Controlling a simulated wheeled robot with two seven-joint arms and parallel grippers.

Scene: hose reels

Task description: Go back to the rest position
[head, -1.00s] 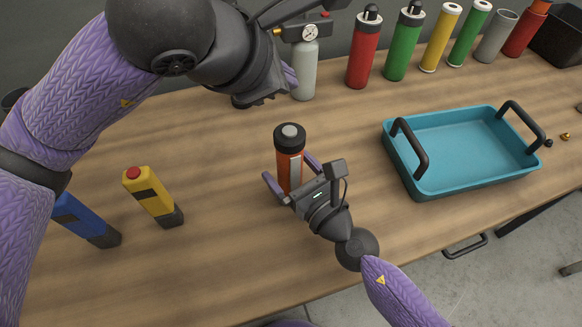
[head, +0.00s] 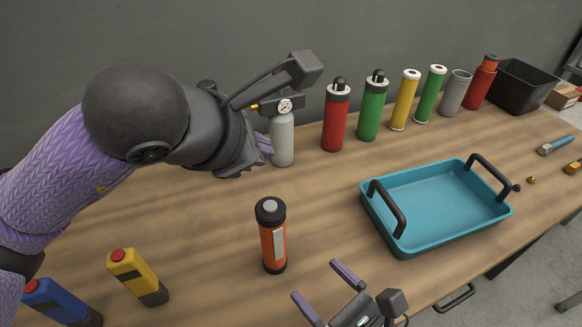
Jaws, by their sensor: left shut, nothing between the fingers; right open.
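My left gripper (head: 266,145) is raised at the upper left. Its purple fingertips show in front of or beside the grey cylinder with a gauge (head: 282,140); I cannot tell whether they touch it. My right gripper (head: 322,283) is at the bottom centre, its two purple fingers spread and empty. It is apart from the orange cylinder with a black cap (head: 273,240), which stands upright on the wooden table (head: 210,215).
A teal tray with black handles (head: 383,232) stands empty at the right. A row of red, green, yellow and grey cylinders lines the back. A black bin (head: 522,88) is at the far right. Yellow (head: 136,273) and blue (head: 60,302) handheld devices are at the lower left.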

